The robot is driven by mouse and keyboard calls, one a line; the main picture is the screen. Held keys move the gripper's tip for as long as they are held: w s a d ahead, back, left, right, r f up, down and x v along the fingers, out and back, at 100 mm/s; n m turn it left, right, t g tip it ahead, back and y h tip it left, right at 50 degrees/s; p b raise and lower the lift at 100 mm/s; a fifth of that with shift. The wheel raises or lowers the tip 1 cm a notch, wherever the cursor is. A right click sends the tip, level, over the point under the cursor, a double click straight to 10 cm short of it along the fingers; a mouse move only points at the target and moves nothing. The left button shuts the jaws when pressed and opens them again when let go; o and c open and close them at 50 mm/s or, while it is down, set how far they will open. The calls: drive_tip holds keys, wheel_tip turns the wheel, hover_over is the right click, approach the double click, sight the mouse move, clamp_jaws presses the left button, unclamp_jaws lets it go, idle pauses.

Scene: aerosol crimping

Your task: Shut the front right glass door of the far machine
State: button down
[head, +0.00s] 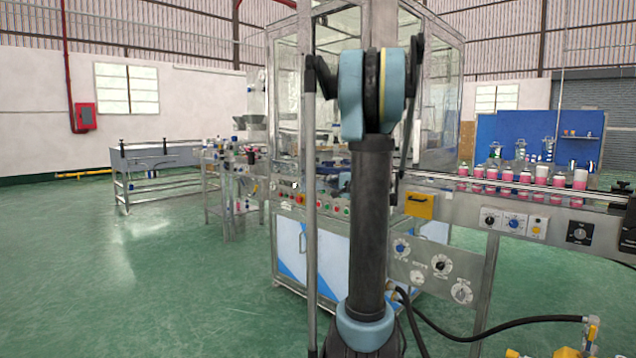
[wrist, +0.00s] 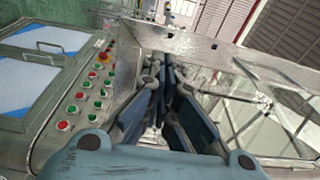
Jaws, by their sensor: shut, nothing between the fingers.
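The far machine stands mid-picture in the head view, with a tall metal-framed glass enclosure (head: 432,85) over a white and blue cabinet (head: 290,250). My arm covers the middle of its front, so I cannot tell there how far the front right glass door stands open. In the wrist view a metal frame bar (wrist: 225,52) crosses beyond the fingers, with glass to the right; I cannot tell whether it belongs to that door. My gripper (wrist: 160,82) is shut and empty, beside the machine's button panel (wrist: 88,88). In the head view the gripper is hidden behind my arm.
A conveyor (head: 500,188) with several pink bottles runs to the right of the machine. A hose (head: 500,325) crosses low at the front right. A metal table (head: 165,165) stands at the left. The green floor (head: 150,270) at the left is clear.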

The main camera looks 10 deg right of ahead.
sight(306, 174)
drive_tip(key=x, duration=1.3)
drive_tip(key=shift+a, duration=0.15)
drive_tip(key=shift+w, duration=0.1)
